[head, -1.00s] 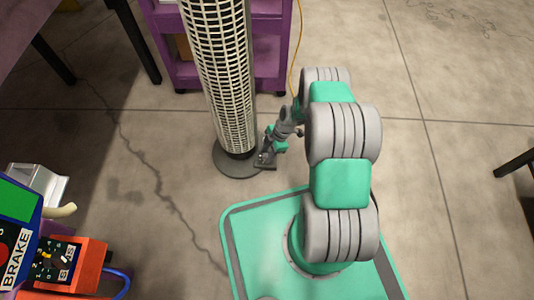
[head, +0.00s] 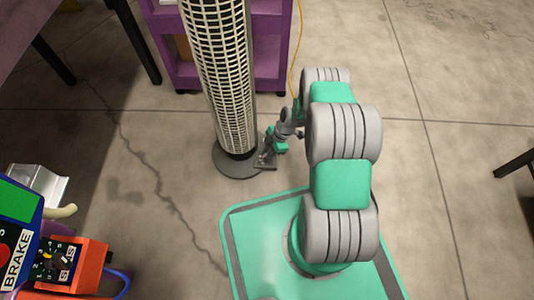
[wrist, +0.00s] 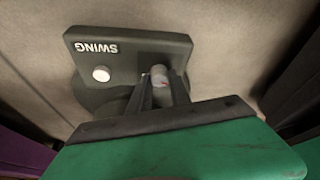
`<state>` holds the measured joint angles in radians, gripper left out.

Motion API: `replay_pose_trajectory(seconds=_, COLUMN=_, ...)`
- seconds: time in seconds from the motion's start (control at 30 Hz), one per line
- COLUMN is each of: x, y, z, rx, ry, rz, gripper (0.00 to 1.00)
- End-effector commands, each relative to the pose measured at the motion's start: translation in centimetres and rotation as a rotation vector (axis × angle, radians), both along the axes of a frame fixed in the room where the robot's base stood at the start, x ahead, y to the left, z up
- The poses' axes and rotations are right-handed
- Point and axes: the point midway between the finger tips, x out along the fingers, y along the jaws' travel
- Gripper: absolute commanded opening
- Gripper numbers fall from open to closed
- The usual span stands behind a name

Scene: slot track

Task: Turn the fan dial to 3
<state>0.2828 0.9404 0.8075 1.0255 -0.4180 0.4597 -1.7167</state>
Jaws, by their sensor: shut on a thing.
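The tower fan (head: 222,85) stands upright on its round base, left of my arm in the head view. In the wrist view, its dark control panel (wrist: 88,48) bears the word SWING and a round white button (wrist: 101,74). My gripper (wrist: 160,80) is at the panel, shut on the fan dial (wrist: 159,72), a pale knob with a small reddish mark. The fingers cover most of the dial, and its numbers and setting cannot be read. In the head view, my gripper (head: 267,157) is low beside the fan's base, small and partly hidden.
At the lower left, an orange box (head: 92,262) carries another dial (head: 50,262) beside a BRAKE sign (head: 15,260). A purple shelf (head: 272,45) stands behind the fan. A yellow cable (head: 296,45) hangs beside it. The floor to the right is mostly clear.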

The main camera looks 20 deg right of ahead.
Motion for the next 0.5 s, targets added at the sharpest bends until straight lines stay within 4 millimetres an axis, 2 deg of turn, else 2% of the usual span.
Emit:
replay_pose_trajectory(seconds=0.27, x=-0.08, y=-0.03, z=0.19, rx=0.0, ry=-0.001, rz=-0.163, gripper=0.0)
replay_pose_trajectory(seconds=0.5, x=-0.25, y=0.05, z=0.21, rx=0.0, ry=-0.001, rz=-0.38, gripper=0.0)
